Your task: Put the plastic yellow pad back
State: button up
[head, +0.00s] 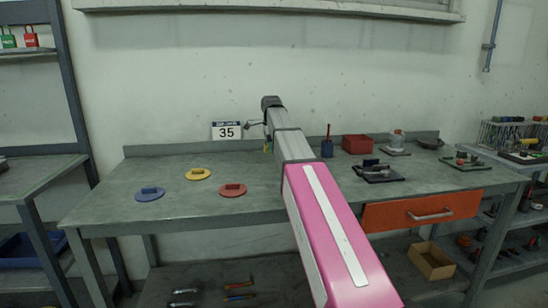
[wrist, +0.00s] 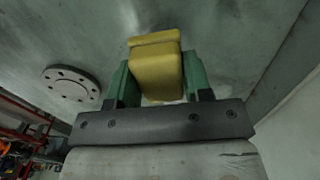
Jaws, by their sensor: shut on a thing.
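My gripper (wrist: 154,80) has green fingers, shut on the yellow pad (wrist: 155,68), a smooth yellow block in the wrist view. A green padlock-shaped piece (head: 8,40) and a red one (head: 31,39) stand on the upper left shelf.
The workbench (head: 130,173) carries a blue disc (head: 150,194), a yellow disc (head: 198,174) and a red disc (head: 232,190). A 35 sign (head: 226,131) stands behind. A holed grey flange (wrist: 71,83) shows in the wrist view.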

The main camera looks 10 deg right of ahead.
aim_at(274, 162)
jog(key=shift+w+d+f, duration=0.4)
jog(key=shift+d+f, duration=0.25)
jog(key=shift+d, duration=0.1)
jog(key=shift+f, duration=1.8)
jog(key=shift+f, duration=0.1)
jog(key=o, duration=0.9)
notch_tip(274, 162, up, 12)
jog(key=shift+r, duration=0.1)
